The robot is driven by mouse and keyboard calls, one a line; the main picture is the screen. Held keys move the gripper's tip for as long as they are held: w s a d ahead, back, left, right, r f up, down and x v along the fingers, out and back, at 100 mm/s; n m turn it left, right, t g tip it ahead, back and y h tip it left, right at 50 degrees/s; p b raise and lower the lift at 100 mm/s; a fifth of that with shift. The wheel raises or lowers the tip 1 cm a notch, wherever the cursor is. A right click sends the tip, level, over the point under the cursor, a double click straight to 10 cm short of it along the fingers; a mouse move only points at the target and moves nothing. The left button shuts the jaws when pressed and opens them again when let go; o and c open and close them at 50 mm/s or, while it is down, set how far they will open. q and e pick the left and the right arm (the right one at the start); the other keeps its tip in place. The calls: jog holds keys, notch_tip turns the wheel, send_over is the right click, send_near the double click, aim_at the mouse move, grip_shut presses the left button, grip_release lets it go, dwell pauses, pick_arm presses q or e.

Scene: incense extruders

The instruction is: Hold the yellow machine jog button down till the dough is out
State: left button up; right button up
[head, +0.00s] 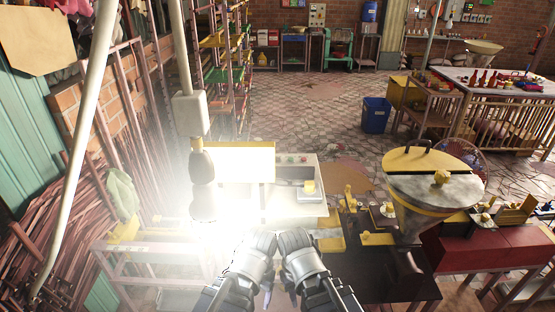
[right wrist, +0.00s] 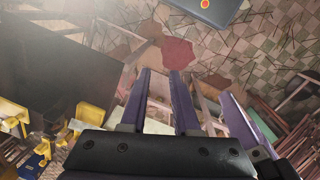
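A machine with a yellow panel (head: 235,162) stands ahead of my grippers, its left side washed out by glare. A pale control box (head: 300,162) beside it has small coloured buttons along its back edge. A yellow block (head: 310,187) sits on a pale plate at its front. I cannot tell which part is the jog button, and I make out no dough. My left gripper (head: 268,297) and right gripper (head: 292,297) hang close together, fingers down, short of the machine. In the right wrist view, my right gripper (right wrist: 163,85) has its fingers apart with nothing between them.
A metal cone hopper with a yellow-edged lid (head: 400,188) stands right of the machine. Small yellow fixtures (head: 377,238) lie near the dark tabletop (head: 375,275). A red bench (head: 480,255) is at the right. A blue bin (head: 376,115) stands behind on open tiled floor.

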grip_shut()
dwell(1.1)
